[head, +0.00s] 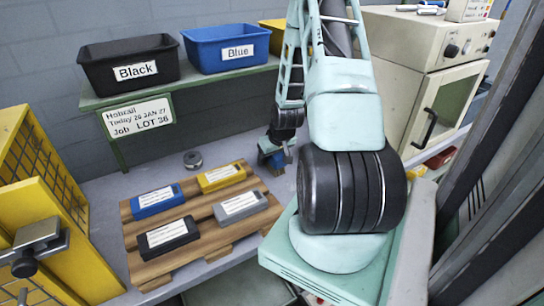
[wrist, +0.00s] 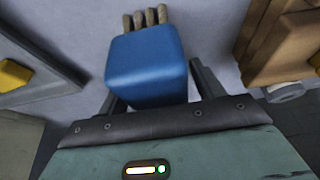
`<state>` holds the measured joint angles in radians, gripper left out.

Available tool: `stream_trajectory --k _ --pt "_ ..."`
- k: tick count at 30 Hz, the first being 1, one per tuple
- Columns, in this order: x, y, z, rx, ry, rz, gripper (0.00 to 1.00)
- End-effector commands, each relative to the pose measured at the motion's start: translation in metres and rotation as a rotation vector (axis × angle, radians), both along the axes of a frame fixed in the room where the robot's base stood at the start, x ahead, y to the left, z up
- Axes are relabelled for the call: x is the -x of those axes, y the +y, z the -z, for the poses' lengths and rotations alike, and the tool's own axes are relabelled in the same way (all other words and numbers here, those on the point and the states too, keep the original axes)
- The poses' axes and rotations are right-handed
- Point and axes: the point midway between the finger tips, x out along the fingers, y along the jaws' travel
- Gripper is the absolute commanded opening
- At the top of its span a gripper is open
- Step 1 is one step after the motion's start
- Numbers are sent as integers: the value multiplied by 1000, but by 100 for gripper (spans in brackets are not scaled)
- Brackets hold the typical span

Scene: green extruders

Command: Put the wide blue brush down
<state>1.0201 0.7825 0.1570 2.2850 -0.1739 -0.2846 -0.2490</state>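The wide blue brush (wrist: 147,66) is a blue block with several brown tips at its far end. It fills the space between the two dark fingers of my gripper (wrist: 157,88), which look closed on its sides. In the head view my gripper (head: 276,157) points down just right of the wooden pallet, low over the grey table. Part of the blue brush (head: 266,158) shows there, largely hidden by the gripper. I cannot tell whether the brush touches the table.
The wooden pallet (head: 207,220) carries blue, yellow, grey and black labelled blocks. Black (head: 128,65) and blue (head: 226,48) bins stand on a green shelf. A beige oven (head: 425,85) stands right. Bare table (head: 110,190) shows left of the pallet.

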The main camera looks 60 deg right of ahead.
Motion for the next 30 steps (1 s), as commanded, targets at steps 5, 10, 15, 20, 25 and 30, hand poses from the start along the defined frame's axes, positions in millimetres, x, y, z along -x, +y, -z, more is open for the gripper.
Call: stream_trajectory --k 5,10,15,20,25,30 --pt "0 0 -6 0 -1 0 67" --pt "7 3 -24 3 -2 1 67" --pt "18 9 -55 4 -2 2 67" --pt "29 14 -84 4 -2 2 67" --pt "37 19 -106 1 -2 3 67" --pt "40 22 -114 1 0 0 67"
